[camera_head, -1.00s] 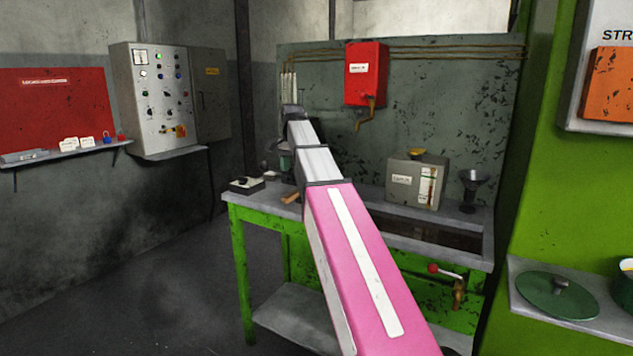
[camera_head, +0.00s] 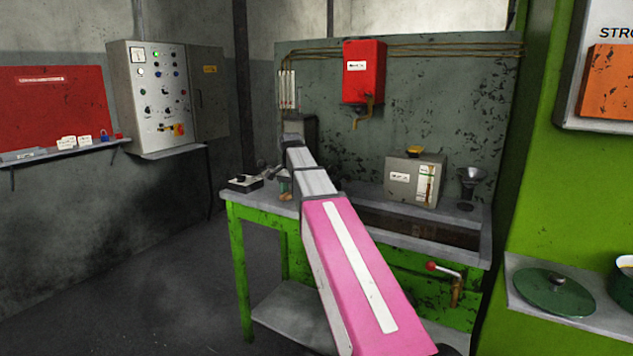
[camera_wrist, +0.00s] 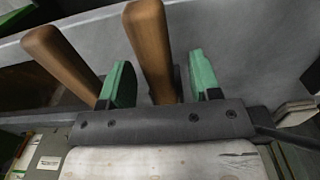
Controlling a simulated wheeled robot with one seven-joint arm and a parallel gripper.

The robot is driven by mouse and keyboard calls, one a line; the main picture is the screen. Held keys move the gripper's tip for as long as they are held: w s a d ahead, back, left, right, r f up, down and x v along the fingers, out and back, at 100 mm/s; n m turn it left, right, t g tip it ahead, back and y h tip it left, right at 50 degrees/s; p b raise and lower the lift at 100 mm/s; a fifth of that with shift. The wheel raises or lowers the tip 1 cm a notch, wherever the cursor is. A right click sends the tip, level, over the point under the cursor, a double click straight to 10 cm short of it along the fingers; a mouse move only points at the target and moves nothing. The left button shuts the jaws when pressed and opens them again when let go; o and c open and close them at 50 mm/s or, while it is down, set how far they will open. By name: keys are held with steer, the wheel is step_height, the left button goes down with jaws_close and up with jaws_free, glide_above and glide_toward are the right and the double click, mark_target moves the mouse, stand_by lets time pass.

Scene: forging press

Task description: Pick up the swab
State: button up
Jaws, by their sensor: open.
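In the wrist view, two brown wooden handles rise over the grey bench top. The other handle (camera_wrist: 62,62) leans just left of the left finger. The lower ends of both handles are hidden behind my gripper, so I cannot tell which belongs to the swab. In the head view, my gripper (camera_head: 278,184) is low over the left end of the green bench, mostly hidden by my arm.
The green bench (camera_head: 240,262) has a sunken dark trough (camera_head: 415,228). A small black-topped box (camera_head: 245,183) sits at its left end. A grey box (camera_head: 412,181) and a funnel (camera_head: 469,188) stand at the right. A red box (camera_head: 363,72) hangs on the back panel.

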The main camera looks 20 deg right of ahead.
jaws_close()
steer(key=shift+r, duration=0.1)
